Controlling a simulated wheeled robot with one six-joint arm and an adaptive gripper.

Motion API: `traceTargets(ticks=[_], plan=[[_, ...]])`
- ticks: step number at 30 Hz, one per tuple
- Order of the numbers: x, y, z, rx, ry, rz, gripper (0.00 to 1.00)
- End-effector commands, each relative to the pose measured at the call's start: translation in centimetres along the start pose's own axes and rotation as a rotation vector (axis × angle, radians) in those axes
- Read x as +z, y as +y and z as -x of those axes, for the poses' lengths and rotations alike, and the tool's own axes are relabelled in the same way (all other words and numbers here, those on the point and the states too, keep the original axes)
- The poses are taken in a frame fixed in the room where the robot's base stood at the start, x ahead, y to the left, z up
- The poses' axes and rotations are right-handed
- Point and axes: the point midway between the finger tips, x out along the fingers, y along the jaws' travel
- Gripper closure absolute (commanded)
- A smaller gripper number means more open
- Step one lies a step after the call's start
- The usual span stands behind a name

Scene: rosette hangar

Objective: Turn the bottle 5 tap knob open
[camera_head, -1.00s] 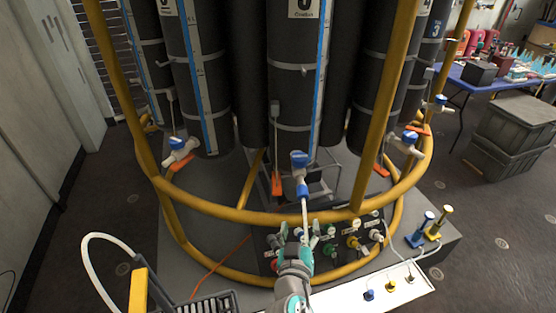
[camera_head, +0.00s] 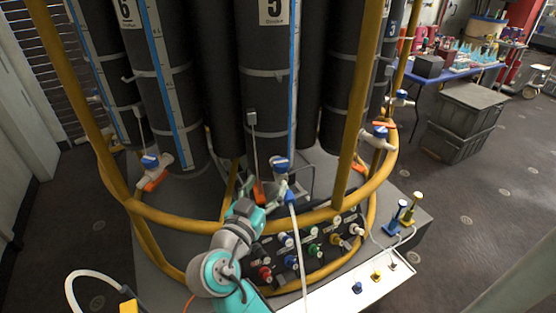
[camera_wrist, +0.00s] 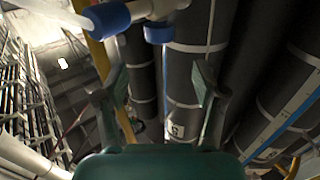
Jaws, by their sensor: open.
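Bottle 5 (camera_head: 265,75) is the dark cylinder in the middle of the head view, with a "5" label near the top. Its tap has a blue knob (camera_head: 281,163) at the bottle's foot, with a white hose running down from a blue collar (camera_head: 289,196). In the wrist view a blue knob (camera_wrist: 158,32) and a blue collar (camera_wrist: 107,18) show at the top, on a pale tap body. My gripper (camera_wrist: 160,82) is open and empty, its two fingers spread below the knob in that picture. In the head view my arm reaches up just left of the tap; its fingertips are hard to make out.
A yellow tubular guard rail (camera_head: 190,222) curves around the bottles, in front of the tap. A panel of coloured connectors (camera_head: 310,250) sits below. Another blue-knobbed tap (camera_head: 152,162) is at left. A blue table (camera_head: 465,72) and grey crates (camera_head: 460,120) stand right, beside clear floor.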

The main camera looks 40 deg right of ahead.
Motion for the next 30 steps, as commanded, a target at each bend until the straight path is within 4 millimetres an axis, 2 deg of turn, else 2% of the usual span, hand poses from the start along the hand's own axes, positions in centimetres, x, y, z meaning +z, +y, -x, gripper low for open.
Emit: traceTargets(ticks=[5,18,24,30], plan=[[0.1,0.1,-1.9,0.003,0.0,0.002,0.3],[0.1,0.0,-9.0,0.001,0.0,0.003,0.3],[0.1,0.0,-10.4,-0.002,-0.001,0.002,0.3],[0.1,0.0,-10.6,-0.003,0.0,0.003,0.3]])
